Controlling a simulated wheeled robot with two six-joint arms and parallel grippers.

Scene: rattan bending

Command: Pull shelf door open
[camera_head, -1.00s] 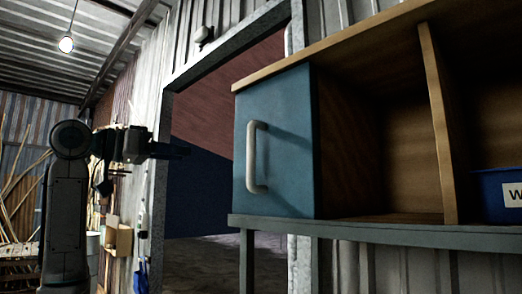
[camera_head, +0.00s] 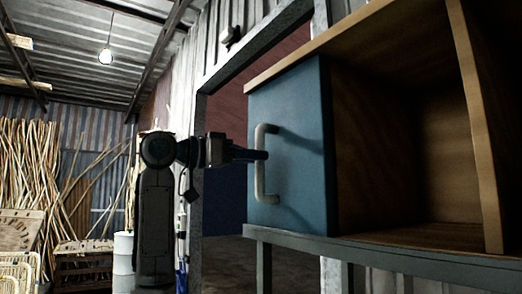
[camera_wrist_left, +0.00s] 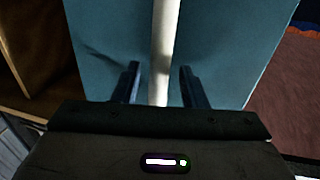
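The shelf door (camera_head: 300,140) is a blue panel at the left end of the wooden shelf (camera_head: 400,60). It carries a pale vertical bar handle (camera_head: 260,183) and also fills the middle of the left wrist view (camera_wrist_left: 215,40). My left gripper (camera_head: 262,155) comes in from the left at the handle. In the left wrist view the two dark fingers (camera_wrist_left: 158,84) are apart, one on each side of the handle (camera_wrist_left: 162,50), with gaps visible on both sides. My right gripper is not in view.
The shelf stands on a grey metal frame (camera_head: 400,262). Its open compartment (camera_head: 410,150) right of the door looks empty. A doorway with a metal frame (camera_head: 200,215) lies behind my left arm. Rattan poles (camera_head: 40,160) lean at the far left.

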